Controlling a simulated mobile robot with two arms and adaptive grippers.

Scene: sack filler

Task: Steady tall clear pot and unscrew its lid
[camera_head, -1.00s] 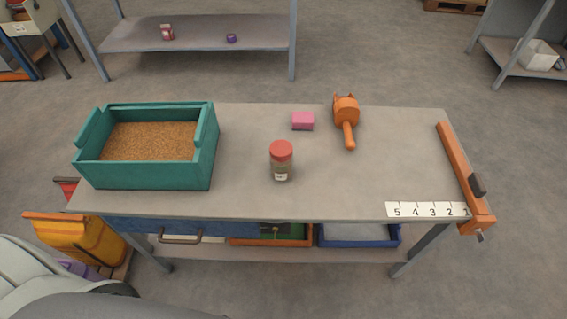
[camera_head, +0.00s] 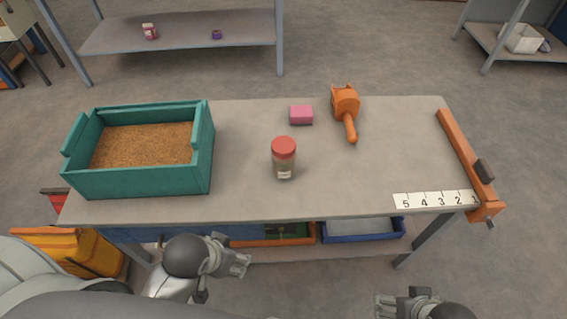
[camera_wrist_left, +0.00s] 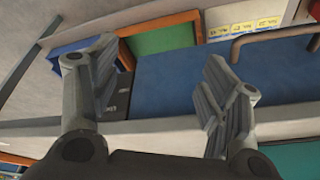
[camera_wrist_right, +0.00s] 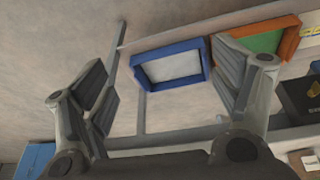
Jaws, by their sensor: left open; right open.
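The clear pot (camera_head: 284,168) stands upright near the middle of the table, with its red lid (camera_head: 284,146) on top and a pale label low on its side. My left gripper (camera_head: 243,262) is open and empty in front of the table's near edge, below the tabletop and apart from the pot. It also shows open in the left wrist view (camera_wrist_left: 158,95). My right gripper (camera_head: 402,302) is at the bottom edge of the head view, partly cut off. The right wrist view shows it open and empty (camera_wrist_right: 165,95). Neither wrist view shows the pot.
A teal box (camera_head: 85,186) of brown grain stands on the table's left. A pink block (camera_head: 301,115) and an orange scoop (camera_head: 346,105) lie behind the pot. An orange bar (camera_head: 458,150) and number strip (camera_head: 430,200) are at the right. Around the pot is clear.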

